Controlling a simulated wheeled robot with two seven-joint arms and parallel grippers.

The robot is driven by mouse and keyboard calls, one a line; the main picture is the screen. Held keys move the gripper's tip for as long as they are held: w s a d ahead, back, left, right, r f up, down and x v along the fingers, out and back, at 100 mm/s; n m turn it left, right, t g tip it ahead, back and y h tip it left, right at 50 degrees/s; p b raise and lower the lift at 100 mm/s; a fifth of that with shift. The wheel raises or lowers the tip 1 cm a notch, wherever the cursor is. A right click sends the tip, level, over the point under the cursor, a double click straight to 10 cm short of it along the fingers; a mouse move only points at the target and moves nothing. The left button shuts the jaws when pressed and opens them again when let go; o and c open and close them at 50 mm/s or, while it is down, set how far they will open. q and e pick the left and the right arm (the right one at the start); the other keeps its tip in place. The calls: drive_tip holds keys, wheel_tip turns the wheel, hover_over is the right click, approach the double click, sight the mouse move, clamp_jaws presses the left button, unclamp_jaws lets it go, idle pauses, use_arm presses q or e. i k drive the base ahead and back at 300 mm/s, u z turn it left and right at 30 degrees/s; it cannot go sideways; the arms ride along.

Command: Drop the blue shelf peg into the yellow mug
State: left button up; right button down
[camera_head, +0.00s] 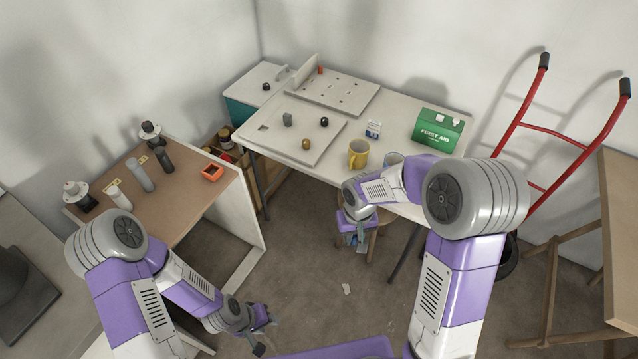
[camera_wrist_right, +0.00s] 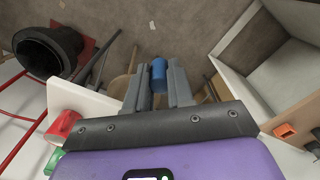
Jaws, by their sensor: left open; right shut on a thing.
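The yellow mug (camera_head: 357,154) stands upright near the front edge of the white table. My right gripper (camera_head: 356,238) hangs in front of that table, lower than the mug and apart from it. In the right wrist view its fingers (camera_wrist_right: 158,78) are shut on the blue shelf peg (camera_wrist_right: 159,73), whose end sticks out between them. In the head view the peg is too small to make out clearly. My left gripper (camera_head: 264,335) is open and empty, low over the floor at the bottom.
A green first aid box (camera_head: 438,130) and a grey board (camera_head: 288,148) with small knobs share the white table (camera_head: 395,110). A stool stands by my right gripper. A red hand truck (camera_head: 552,131) leans at right.

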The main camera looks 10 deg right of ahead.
sight(362, 162)
drive_tip(key=z, duration=1.05)
drive_tip(key=i, duration=0.85)
drive_tip(key=u, duration=0.8)
drive_tip(key=i, duration=0.55)
drive_tip(key=u, duration=0.55)
